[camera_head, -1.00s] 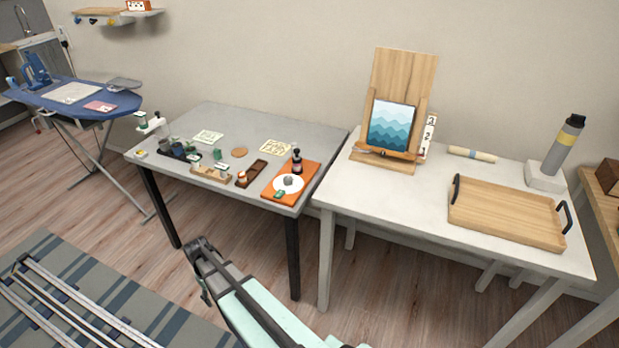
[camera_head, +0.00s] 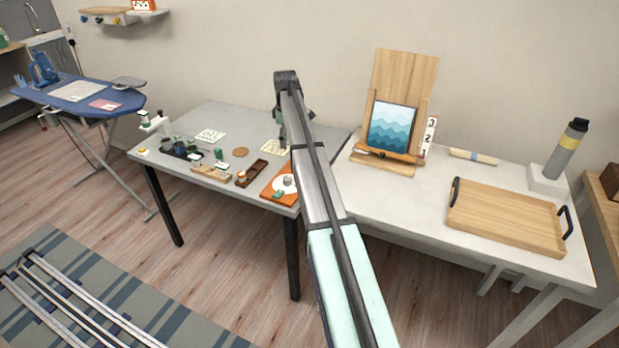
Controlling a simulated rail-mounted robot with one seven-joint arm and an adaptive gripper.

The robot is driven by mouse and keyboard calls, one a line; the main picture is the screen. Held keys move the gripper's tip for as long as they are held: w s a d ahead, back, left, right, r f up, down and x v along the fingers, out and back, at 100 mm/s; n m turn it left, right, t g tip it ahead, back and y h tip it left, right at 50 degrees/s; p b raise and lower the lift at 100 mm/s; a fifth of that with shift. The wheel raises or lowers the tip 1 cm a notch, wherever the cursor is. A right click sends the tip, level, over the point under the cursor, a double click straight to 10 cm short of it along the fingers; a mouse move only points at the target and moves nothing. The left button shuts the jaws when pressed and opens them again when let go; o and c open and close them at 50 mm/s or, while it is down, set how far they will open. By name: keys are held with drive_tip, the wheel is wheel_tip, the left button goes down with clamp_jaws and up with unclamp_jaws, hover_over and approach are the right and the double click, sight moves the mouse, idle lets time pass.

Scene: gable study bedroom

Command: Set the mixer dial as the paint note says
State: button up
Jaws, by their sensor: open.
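Two paper notes lie on the grey table: a pale green one (camera_head: 211,136) and a yellowish one (camera_head: 274,148). Their writing is too small to read. An orange board (camera_head: 270,196) at the table's front right carries a white round piece with a small grey block on it (camera_head: 288,181), possibly the mixer dial. Its setting cannot be read, and my arm covers part of the board. My gripper (camera_head: 282,138) is open and points down over the back right of the grey table, near the yellowish note and partly hidden by my arm.
Small jars, a dark tray (camera_head: 252,173) and a wooden holder (camera_head: 212,173) crowd the grey table's front. The white table holds an easel with a blue picture (camera_head: 393,127), a numbered strip (camera_head: 429,137), a wooden tray (camera_head: 505,215) and a grey cylinder (camera_head: 567,148).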

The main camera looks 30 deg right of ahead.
sight(287, 178)
drive_tip(key=shift+n, duration=0.5)
drive_tip(key=f+p, duration=0.1)
drive_tip(key=f, duration=0.5)
drive_tip(key=a+f+p, duration=0.1)
drive_tip(key=f+p, duration=0.1)
drive_tip(key=f, duration=0.3)
drive_tip(key=f+p, duration=0.1)
drive_tip(key=f, duration=0.5)
drive_tip(key=shift+s+a+f+p, duration=0.2)
drive_tip(key=shift+s+f+p, duration=0.05)
drive_tip(key=shift+f+p, duration=0.05)
drive_tip(key=c, duration=1.1)
